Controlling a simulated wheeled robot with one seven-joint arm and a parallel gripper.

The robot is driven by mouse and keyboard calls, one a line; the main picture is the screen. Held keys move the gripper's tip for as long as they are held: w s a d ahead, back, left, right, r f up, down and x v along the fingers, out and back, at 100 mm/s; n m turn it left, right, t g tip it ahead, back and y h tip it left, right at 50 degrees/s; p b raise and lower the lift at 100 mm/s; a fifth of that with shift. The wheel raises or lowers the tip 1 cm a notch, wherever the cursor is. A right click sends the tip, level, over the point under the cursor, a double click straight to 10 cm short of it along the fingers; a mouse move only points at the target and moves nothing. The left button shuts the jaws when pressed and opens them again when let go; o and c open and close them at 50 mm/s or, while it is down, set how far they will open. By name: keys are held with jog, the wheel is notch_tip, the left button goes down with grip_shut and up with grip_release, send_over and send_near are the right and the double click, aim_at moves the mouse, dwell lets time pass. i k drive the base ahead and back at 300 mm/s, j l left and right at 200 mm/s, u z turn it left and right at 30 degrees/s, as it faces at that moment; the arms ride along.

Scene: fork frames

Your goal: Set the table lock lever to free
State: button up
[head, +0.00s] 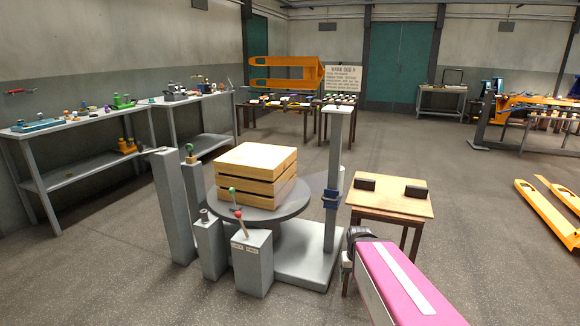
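The lever with a red knob (238,213) stands on top of a short grey box (252,265) in front of the round turntable. It leans to the left. Two small labels sit on the front face of the box near its top; their lettering is too small to read surely. The round grey table (290,212) carries a stack of wooden, slatted boxes (256,174). My arm, pink and white, reaches in from the lower right. My gripper (347,265) is around its dark far end, to the right of the lever and apart from it; its fingers cannot be made out.
A tall grey post (336,170) with a blue collar stands between the turntable and my arm. A wooden side table (391,202) holds two dark blocks. Workbenches line the left wall. Open floor lies in front.

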aim_at(237, 214)
jog(key=i+j, duration=0.15)
jog(key=j, duration=0.25)
jog(key=i+j, duration=0.1)
jog(key=j, duration=0.35)
jog(key=i+j, duration=0.15)
jog(key=j, duration=0.25)
jog(key=u, duration=0.05)
